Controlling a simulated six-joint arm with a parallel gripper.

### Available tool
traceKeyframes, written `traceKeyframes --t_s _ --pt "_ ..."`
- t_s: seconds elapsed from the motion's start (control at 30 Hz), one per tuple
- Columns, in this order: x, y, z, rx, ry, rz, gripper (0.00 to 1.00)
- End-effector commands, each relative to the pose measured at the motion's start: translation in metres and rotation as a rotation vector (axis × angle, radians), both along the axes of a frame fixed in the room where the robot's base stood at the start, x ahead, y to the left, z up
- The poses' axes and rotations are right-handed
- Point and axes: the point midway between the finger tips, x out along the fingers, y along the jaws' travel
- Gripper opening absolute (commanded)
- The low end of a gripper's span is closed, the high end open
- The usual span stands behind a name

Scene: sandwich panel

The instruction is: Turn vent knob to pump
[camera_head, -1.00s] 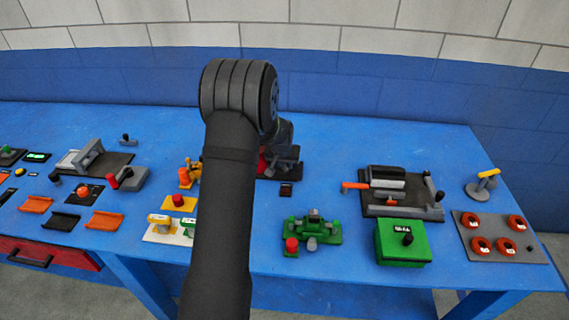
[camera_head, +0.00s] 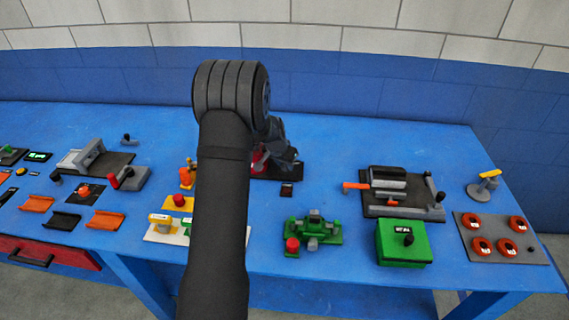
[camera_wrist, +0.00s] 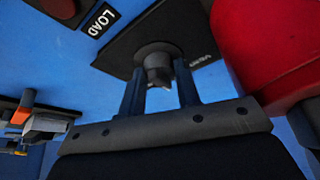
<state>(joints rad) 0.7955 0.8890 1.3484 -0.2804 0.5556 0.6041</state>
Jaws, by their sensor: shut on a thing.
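The vent knob (camera_wrist: 155,67) is a grey round knob on a dark plate (camera_wrist: 118,53) in the wrist view. A partly blurred label, which seems to start with "VE", is on the plate beside it. The two fingers of my gripper (camera_wrist: 160,82) stand on either side of the knob and are shut on it. In the head view my gripper (camera_head: 284,150) is at the dark base plate (camera_head: 262,172) at the back middle of the table. My arm hides the knob there. The knob's exact pointing cannot be told.
A large red rounded part (camera_wrist: 270,50) is close to the right finger in the wrist view. In the head view a green fixture (camera_head: 313,230) and a green box (camera_head: 403,242) stand nearer the front edge.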

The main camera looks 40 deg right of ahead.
Motion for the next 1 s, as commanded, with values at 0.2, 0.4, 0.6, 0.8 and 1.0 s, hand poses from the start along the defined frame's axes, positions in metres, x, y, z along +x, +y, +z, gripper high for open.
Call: traceKeyframes --t_s 0.2,0.4,0.6,0.8,1.0 --pt "0.000 0.000 -0.001 0.001 0.001 0.001 0.38" --pt "0.000 0.000 0.000 0.001 0.001 0.001 0.52" --pt "0.000 0.000 0.002 0.000 -0.001 0.001 0.52" --pt "0.000 0.000 0.029 -0.002 -0.003 0.001 0.52" --pt "-0.031 -0.007 0.060 -0.001 -0.001 -0.004 0.52"
